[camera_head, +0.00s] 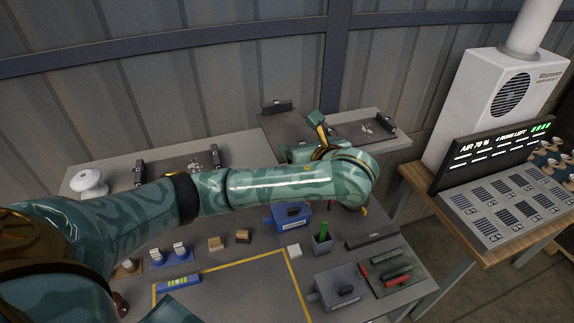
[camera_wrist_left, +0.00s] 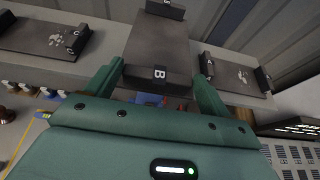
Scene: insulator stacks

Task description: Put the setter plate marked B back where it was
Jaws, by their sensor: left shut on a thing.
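The setter plate marked B (camera_wrist_left: 160,40) is a dark grey slab with upright end blocks, the near one carrying a white B. In the head view the plate (camera_head: 284,126) is over the back shelf, partly hidden by my left arm. My left gripper (camera_head: 318,128) is shut on the plate; in the left wrist view its fingers (camera_wrist_left: 160,76) flank the B end. I cannot tell whether the plate touches the shelf. Plate C (camera_wrist_left: 42,36) and plate A (camera_wrist_left: 236,72) lie on either side, with pale crumbs on them. My right gripper is not in view.
The back shelf (camera_head: 112,152) has a white knob-like object (camera_head: 89,182) at its left end. On the lower bench are a blue box (camera_head: 290,217), a green item in a cup (camera_head: 323,238) and a grey box (camera_head: 338,288). A display panel (camera_head: 490,160) stands at right.

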